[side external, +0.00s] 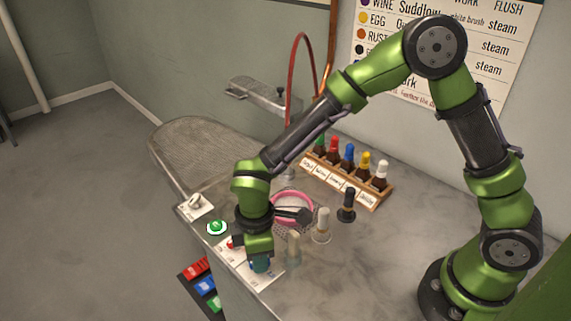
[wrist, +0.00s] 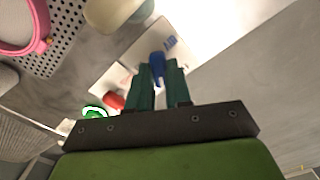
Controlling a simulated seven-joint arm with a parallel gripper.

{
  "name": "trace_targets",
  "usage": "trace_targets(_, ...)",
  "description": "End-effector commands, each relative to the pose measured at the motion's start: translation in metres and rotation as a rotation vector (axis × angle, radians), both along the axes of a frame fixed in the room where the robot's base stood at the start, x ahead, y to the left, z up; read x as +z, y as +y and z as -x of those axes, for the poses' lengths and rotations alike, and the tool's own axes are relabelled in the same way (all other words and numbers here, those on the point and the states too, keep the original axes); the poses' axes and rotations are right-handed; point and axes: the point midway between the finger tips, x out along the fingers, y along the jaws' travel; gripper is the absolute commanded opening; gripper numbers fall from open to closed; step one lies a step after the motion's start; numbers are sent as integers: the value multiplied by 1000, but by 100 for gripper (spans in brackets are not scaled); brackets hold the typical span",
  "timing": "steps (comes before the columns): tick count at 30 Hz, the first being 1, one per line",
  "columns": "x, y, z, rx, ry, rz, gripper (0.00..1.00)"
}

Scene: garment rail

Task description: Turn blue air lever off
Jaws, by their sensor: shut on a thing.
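The blue lever (wrist: 157,68) stands on a white plate (wrist: 172,40) and shows in the wrist view between the tips of my fingers. My gripper (wrist: 159,80) is shut on it, with a green finger on either side. In the side external view my gripper (side external: 260,264) is at the front edge of the counter, over the white plates. The blue lever is hidden behind the fingers there, so its angle on the plate cannot be told well.
A red lever (wrist: 114,100) and a green button (side external: 217,227) sit beside it. A pink hoop (side external: 293,209), several brushes (side external: 322,226) and a wooden rack of bottles (side external: 347,180) stand behind. The ironing board (side external: 200,140) is at left. Coloured bins (side external: 205,285) hang below the edge.

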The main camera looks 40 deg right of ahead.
Motion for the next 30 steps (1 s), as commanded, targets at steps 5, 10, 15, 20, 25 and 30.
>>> trace_targets(5,1,0,0,164,1,0,0)
trace_targets(10,0,0,0,304,1,0,0)
trace_targets(15,0,0,0,420,2,1,0)
trace_targets(20,0,0,0,494,2,1,0)
trace_targets(25,0,-1,0,542,2,1,0)
trace_targets(30,0,-1,0,560,2,1,0)
